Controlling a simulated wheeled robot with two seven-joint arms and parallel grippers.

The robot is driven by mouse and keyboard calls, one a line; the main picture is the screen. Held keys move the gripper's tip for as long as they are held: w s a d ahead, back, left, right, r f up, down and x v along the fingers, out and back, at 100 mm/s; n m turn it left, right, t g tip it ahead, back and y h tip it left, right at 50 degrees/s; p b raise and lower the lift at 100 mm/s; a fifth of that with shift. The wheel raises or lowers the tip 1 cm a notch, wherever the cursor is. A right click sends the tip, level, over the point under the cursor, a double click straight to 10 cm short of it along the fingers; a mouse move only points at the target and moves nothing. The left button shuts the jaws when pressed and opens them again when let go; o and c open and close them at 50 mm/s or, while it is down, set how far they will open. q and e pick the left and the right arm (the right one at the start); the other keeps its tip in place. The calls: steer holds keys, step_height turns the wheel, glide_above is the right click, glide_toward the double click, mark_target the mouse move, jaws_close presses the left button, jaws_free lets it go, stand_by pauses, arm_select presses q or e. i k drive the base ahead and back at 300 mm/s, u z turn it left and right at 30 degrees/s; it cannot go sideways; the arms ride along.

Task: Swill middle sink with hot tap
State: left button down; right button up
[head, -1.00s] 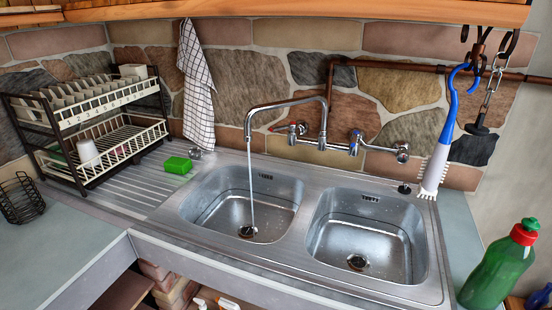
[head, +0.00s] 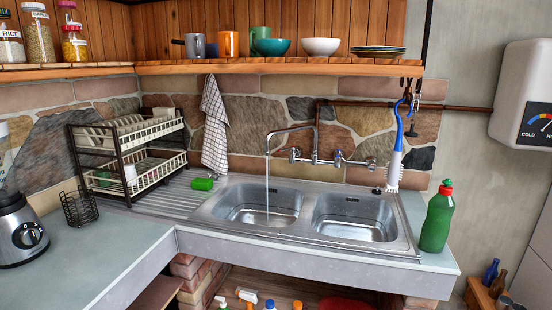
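The steel sink unit (head: 307,236) has two basins side by side, a left basin (head: 262,206) and a right basin (head: 352,216). The spout (head: 290,129) of the wall-mounted tap points over the left basin, and a thin stream of water (head: 267,180) falls from it into that basin. A left tap handle (head: 294,155) and a right tap handle (head: 339,158) sit on the wall fitting. Hot and cold marks on the handles are too small to read. Neither of my grippers is in view.
A green sponge (head: 203,184) lies on the drainer beside a dish rack (head: 128,152). A brush (head: 396,160) hangs right of the taps. A green bottle (head: 437,220) stands at the right counter end. A heater with a cold-hot dial (head: 525,95) hangs on the right wall.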

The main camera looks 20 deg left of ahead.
mark_target(292, 148)
steer(key=u, duration=0.7)
steer(key=i, duration=1.45)
steer(key=z, duration=0.45)
